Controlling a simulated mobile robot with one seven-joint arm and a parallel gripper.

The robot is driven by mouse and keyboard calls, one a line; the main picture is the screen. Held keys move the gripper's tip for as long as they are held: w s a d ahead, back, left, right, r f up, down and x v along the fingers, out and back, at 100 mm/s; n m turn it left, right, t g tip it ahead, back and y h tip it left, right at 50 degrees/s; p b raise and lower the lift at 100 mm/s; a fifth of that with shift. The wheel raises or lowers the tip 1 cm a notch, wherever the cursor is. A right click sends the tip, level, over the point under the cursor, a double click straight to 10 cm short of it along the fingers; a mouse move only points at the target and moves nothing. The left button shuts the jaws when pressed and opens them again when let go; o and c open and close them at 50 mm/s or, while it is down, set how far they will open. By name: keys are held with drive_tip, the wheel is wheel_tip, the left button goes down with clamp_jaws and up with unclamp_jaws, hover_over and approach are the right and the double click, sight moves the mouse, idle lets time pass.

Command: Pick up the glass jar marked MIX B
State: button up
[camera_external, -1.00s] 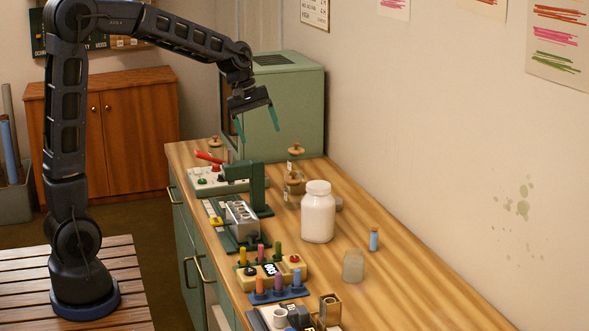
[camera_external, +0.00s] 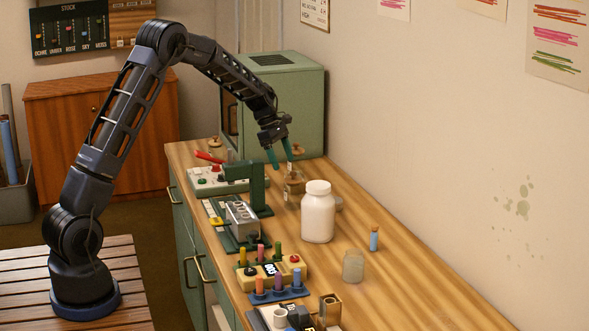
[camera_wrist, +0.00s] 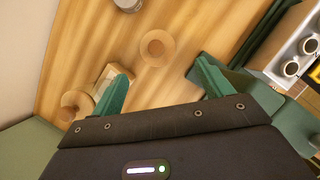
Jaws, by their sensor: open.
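Two small glass jars with wooden lids stand near the far end of the table. The nearer jar (camera_external: 293,190) is beside the white jar; the other is partly hidden behind my gripper (camera_external: 281,161). I cannot read MIX B on either. In the wrist view, one round wooden lid (camera_wrist: 157,47) lies ahead of the gap between my fingers. A second lid (camera_wrist: 74,104) and a pale label (camera_wrist: 108,78) show at left, partly covered by the left finger. My gripper (camera_wrist: 163,82) is open and empty, pointing down above the jars.
The white jar (camera_external: 318,215) stands close in front of the jars. A green press (camera_external: 258,190) is to their left, and the green cabinet (camera_external: 290,105) behind. A clear jar (camera_external: 353,266) and a blue corked vial (camera_external: 374,238) stand nearer.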

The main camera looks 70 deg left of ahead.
sight(293, 188)
drive_tip(key=x, duration=1.1)
drive_tip(key=shift+w+a, duration=0.1)
